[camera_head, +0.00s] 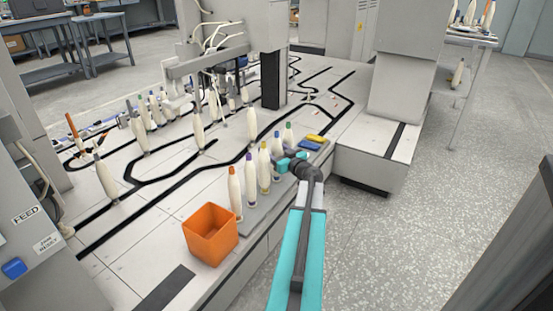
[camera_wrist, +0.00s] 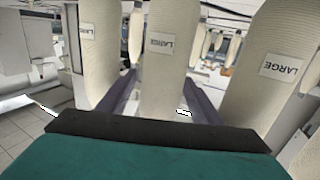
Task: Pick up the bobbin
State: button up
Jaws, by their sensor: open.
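Several cream bobbins with coloured tips stand upright in a row on a grey tray (camera_head: 262,207) at the table's front edge. In the head view, my gripper (camera_head: 287,164) is at the far end of this row, close to the blue-tipped bobbin (camera_head: 277,147). The bobbin's top is out of that view.
Neighbouring bobbins stand close on the left (camera_wrist: 98,45) and right (camera_wrist: 262,75) in the wrist view. An orange bin (camera_head: 210,236) stands near the row's front end. Yellow (camera_head: 315,138) and blue (camera_head: 310,146) flat items lie beyond the row.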

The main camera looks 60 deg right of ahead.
jog(key=shift+w+d, duration=0.2)
jog(key=shift+w, duration=0.2)
jog(key=c, duration=1.2)
jog(key=shift+r, duration=0.1)
notch_tip(320, 180, up, 10)
jog(key=p, duration=0.3)
jog(key=shift+p, duration=0.3)
dwell(1.2)
